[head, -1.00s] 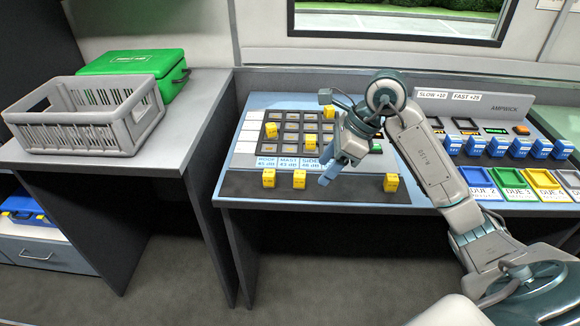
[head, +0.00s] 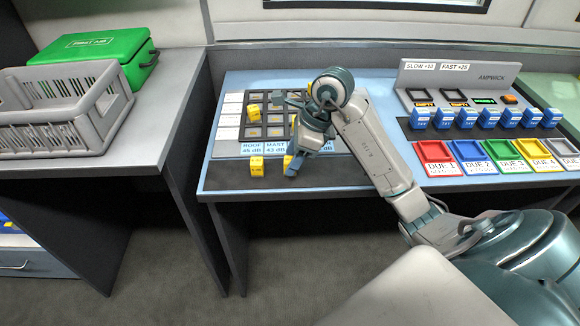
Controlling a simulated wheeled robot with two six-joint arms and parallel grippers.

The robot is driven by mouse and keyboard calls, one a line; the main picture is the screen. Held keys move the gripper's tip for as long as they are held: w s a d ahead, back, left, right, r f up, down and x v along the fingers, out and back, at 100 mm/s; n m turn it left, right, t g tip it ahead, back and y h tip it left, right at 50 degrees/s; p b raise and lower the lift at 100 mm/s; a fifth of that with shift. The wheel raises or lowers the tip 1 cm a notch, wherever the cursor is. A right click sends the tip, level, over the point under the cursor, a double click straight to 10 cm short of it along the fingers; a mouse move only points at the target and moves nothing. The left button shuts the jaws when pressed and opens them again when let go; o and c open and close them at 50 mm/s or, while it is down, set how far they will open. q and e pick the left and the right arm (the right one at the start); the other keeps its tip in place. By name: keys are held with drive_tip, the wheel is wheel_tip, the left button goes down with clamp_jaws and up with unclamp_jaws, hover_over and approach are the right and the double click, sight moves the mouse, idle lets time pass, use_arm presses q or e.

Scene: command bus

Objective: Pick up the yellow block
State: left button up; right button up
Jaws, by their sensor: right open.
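Several small yellow blocks are on the blue-edged desk. One yellow block (head: 257,166) stands on the dark front strip at the left. A second yellow block (head: 287,161) stands to its right, partly covered by my right gripper. Another yellow block (head: 253,110) sits on the dark grid board (head: 250,146). My right gripper (head: 293,165) is open, pointing down at the front strip, right by the second block. I cannot tell whether it touches that block. My right arm hides the strip and grid further right. My left gripper is out of view.
A grey crate (head: 113,113) and a green first-aid case (head: 133,58) stand on the left counter. At the right are a row of blue blocks (head: 466,117) and coloured trays, including a red one (head: 434,151).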

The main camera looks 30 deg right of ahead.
drive_tip(key=shift+x, duration=1.05)
drive_tip(key=shift+c, duration=0.2)
drive_tip(key=c, duration=1)
drive_tip(key=shift+c, duration=0.2)
drive_tip(key=shift+d+r, duration=0.1)
